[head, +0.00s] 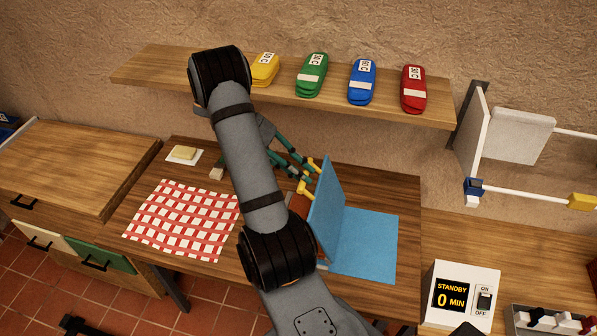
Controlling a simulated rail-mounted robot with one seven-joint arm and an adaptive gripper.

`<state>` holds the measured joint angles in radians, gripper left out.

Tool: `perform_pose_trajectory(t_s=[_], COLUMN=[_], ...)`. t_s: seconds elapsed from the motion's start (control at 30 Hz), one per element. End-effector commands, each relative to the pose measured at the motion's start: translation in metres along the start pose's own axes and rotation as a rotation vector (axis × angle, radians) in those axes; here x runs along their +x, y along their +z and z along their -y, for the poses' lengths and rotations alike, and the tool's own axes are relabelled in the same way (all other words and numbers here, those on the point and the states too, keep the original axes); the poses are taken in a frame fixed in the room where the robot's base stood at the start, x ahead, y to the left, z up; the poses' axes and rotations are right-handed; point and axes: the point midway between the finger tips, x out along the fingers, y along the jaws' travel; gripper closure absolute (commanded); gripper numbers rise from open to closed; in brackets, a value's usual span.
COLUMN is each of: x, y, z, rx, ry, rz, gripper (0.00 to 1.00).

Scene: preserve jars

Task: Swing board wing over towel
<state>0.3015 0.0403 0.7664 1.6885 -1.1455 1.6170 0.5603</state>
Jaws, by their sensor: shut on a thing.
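A blue folding board lies on the brown wooden worktop, its flat part (368,245) to the right. Its wing (328,212) stands steeply upright along the fold line. My gripper (309,177), with green fingers and yellow tips, is shut on the wing at its upper left side; the exact contact is partly hidden. A reddish-brown thing (298,204) shows in part behind my arm, left of the wing. A red and white checked towel (184,219) lies flat to the left, its right side partly behind my arm.
A shelf (210,90) above holds yellow (265,70), green (312,75), blue (362,82) and red (413,89) pouches. A timer box (461,293) reading standby stands front right. A white rack (520,137) is at right.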

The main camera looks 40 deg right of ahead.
Motion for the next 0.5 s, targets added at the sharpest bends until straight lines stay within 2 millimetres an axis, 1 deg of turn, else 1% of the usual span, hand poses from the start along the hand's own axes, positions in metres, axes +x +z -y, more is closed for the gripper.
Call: perform_pose_trajectory(t_s=[0.03, 0.2, 0.23, 0.5], x=[0.0085, 0.0085, 0.0085, 0.0050], y=[0.0059, 0.0059, 0.0059, 0.0049], z=[0.0055, 0.0056, 0.0056, 0.0060], rx=[-0.005, -0.005, -0.004, -0.005], ry=[-0.003, -0.003, -0.003, -0.005], rz=[0.026, 0.026, 0.026, 0.018], gripper=[1.00, 1.00, 0.77, 0.61])
